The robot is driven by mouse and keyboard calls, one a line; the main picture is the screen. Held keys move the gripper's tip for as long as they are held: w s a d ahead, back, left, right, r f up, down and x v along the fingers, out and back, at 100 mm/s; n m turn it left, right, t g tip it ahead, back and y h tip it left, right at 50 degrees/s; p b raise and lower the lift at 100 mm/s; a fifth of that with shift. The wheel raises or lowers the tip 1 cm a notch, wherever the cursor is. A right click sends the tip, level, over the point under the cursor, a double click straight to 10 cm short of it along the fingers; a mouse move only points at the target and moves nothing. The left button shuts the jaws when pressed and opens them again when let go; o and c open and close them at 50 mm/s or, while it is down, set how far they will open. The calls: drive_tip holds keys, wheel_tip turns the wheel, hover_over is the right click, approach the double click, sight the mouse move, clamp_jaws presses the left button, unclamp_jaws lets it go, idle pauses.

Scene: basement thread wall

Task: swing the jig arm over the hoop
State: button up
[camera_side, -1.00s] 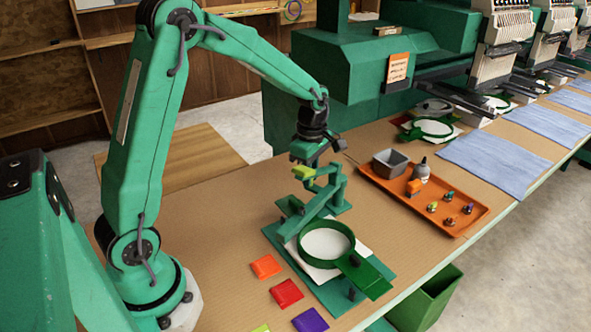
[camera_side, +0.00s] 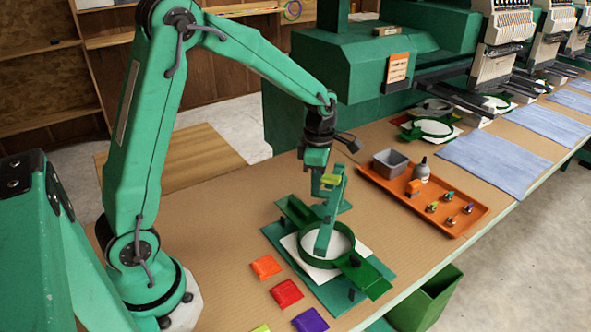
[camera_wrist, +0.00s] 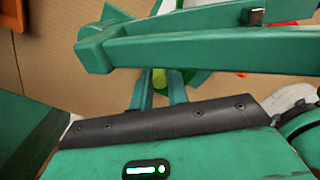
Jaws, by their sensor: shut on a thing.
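The hoop (camera_side: 303,240) is a dark green ring around white fabric, lying on the green jig base (camera_side: 335,291) on the table. The green jig arm (camera_side: 326,225) reaches over the hoop in the side view, its lower end in front of the white fabric. In the wrist view the jig arm (camera_wrist: 190,48) crosses the upper part of the picture. My gripper (camera_side: 328,182) is shut on the yellow-green knob (camera_side: 331,179) at the jig arm's upper end. The knob also shows between my fingers in the wrist view (camera_wrist: 160,80). I cannot tell whether the arm touches the hoop.
An orange tray (camera_side: 456,226) with a grey box, a bottle and several small spools stands to the right. Orange, red and purple squares (camera_side: 286,293) lie in front of the jig. A green bin (camera_side: 425,298) is below the table edge.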

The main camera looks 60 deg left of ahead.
drive_tip(key=o, duration=0.8)
drive_tip(key=shift+c, duration=0.2)
drive_tip(key=shift+r, duration=0.1)
drive_tip(key=shift+r, duration=2.9)
drive_tip(key=s+d+r+m+t, duration=0.2)
drive_tip(key=s+r+m, duration=0.2)
drive_tip(key=s+m, duration=0.6)
drive_tip(key=s+d+r+m+t, duration=0.2)
drive_tip(key=s+m, duration=0.7)
drive_tip(key=m, duration=0.7)
drive_tip(key=shift+s+r+m+t, duration=0.35)
drive_tip(key=shift+r+t, duration=0.45)
drive_tip(key=shift+r, duration=0.3)
